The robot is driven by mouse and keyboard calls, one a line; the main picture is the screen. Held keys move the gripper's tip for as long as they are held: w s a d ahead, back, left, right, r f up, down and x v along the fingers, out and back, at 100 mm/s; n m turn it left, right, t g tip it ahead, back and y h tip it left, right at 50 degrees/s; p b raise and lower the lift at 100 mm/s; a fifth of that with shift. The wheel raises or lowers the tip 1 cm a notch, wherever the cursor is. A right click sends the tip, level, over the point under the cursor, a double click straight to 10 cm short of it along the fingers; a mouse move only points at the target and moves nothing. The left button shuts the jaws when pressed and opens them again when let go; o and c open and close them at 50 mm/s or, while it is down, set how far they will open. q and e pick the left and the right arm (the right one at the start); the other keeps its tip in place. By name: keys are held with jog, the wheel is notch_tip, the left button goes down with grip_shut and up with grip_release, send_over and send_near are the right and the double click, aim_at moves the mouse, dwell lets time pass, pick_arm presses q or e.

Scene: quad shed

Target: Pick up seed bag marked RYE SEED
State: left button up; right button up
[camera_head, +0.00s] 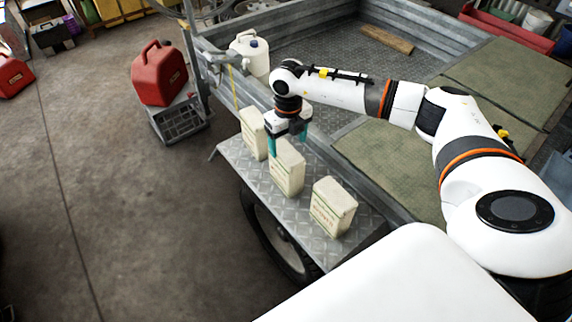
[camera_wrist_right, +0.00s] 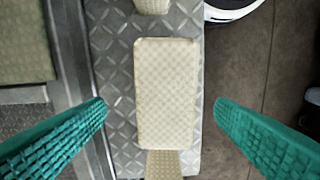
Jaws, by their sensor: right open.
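Three cream seed bags stand in a row on the metal fender shelf (camera_head: 232,160): a far bag (camera_head: 252,128), a middle bag (camera_head: 287,172) and a near bag (camera_head: 332,207). Their printed labels are too small to read, so I cannot tell which is marked RYE SEED. My right gripper (camera_head: 288,143) is open and points down over the middle bag. In the right wrist view the teal fingers of the right gripper (camera_wrist_right: 161,112) stand apart, one on each side of the bag's top (camera_wrist_right: 167,92), with gaps to both. My left gripper is not in view.
A white jug (camera_head: 252,55) stands behind the row by the trailer wall. A red fuel can (camera_head: 158,75) sits on a grey crate (camera_head: 180,118) to the left. A wheel (camera_head: 275,238) is below the shelf. Open floor lies left.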

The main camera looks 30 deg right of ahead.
aim_at(287, 152)
jog(key=f, duration=0.5)
jog(key=shift+s+a+p, duration=0.1)
jog(key=shift+a+p, duration=0.2)
jog(key=shift+p, duration=0.1)
jog(key=shift+f, duration=0.45)
jog(key=c, duration=0.5)
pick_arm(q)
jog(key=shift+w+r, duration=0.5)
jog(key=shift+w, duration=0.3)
pick_arm(e)
jog(key=shift+r, duration=0.1)
grip_shut()
